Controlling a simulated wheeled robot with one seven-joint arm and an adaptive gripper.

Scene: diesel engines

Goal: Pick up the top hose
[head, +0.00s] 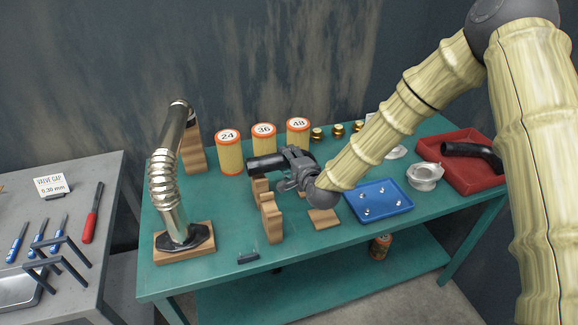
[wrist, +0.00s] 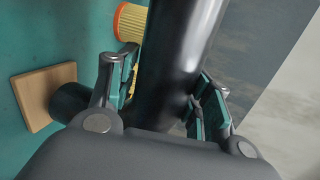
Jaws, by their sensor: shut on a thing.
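A black hose (head: 265,163) shows at the middle of the green table, above wooden stands (head: 271,219). My gripper (head: 300,168) is at its right part and hides some of it. In the wrist view the hose (wrist: 178,60) runs between the two teal-padded fingers, and my gripper (wrist: 160,98) is shut on it. A dark round tube end (wrist: 70,102) shows at the left, beside a wooden block; I cannot tell whether it belongs to the same hose. In the head view I cannot tell whether the hose touches the stands.
A metal pipe on a wooden base (head: 200,248) stands at the left. Numbered filters (head: 229,158) stand behind. A blue tray (head: 398,208) with small parts, a metal part (head: 424,178) and a red tray (head: 462,184) holding another black hose (head: 468,150) are at the right.

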